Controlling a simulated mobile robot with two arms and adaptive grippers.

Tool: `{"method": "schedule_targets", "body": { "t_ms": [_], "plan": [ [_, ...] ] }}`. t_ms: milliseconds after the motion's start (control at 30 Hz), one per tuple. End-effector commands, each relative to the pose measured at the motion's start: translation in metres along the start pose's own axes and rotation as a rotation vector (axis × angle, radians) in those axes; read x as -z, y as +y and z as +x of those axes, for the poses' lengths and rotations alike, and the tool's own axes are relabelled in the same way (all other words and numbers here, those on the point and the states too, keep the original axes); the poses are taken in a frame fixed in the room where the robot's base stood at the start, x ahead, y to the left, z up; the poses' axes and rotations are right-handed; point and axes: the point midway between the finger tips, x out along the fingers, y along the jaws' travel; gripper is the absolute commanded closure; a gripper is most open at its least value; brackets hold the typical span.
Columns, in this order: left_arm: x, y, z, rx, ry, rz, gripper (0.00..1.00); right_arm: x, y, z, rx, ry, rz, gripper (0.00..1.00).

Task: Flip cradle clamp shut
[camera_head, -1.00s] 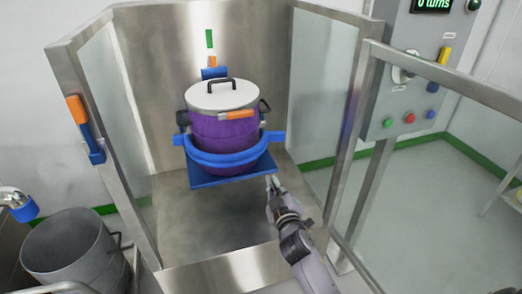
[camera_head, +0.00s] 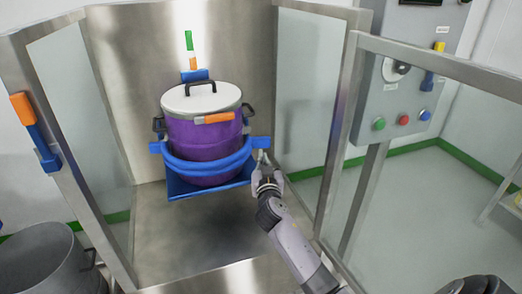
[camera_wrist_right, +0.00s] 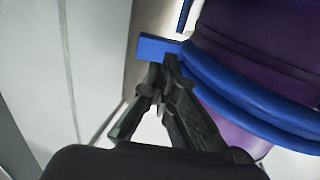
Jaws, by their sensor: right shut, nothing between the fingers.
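A purple drum (camera_head: 205,148) with a white lid (camera_head: 201,97) and black handles sits upright in a blue cradle (camera_head: 215,172). The cradle's blue ring goes round the drum's lower half, above a blue base plate. An orange clamp handle (camera_head: 218,118) shows at the drum's upper front. My right gripper (camera_head: 262,160) is shut and empty beside the blue lug at the cradle's right end. In the right wrist view my right gripper's fingertips (camera_wrist_right: 163,75) are together close to this blue lug (camera_wrist_right: 155,47); contact cannot be told. My left gripper is out of view.
The cradle stands in a steel booth with glass side panels (camera_head: 304,105). An orange and blue latch (camera_head: 35,130) is on the left post. A grey bin (camera_head: 50,265) stands at lower left. A button panel (camera_head: 405,85) is at right. The booth floor in front is clear.

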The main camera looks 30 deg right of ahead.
Motion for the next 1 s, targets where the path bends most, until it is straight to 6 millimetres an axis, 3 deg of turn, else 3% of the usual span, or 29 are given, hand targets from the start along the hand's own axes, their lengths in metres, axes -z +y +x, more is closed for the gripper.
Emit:
{"method": "schedule_targets", "body": {
  "t_ms": [100, 300, 867, 1000],
  "plan": [
    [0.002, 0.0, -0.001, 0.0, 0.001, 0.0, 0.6, 0.0, 0.0, 0.024, 0.0, 0.001, -0.003, 1.0],
    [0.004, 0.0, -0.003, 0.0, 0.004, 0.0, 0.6, 0.0, -0.001, 0.048, 0.001, 0.0, -0.002, 1.0],
    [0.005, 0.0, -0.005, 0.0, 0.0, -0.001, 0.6, -0.001, -0.001, 0.059, 0.006, -0.001, -0.002, 1.0],
    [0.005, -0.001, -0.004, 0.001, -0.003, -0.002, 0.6, -0.002, 0.0, 0.076, 0.055, -0.004, -0.007, 1.0]
  ]
}}
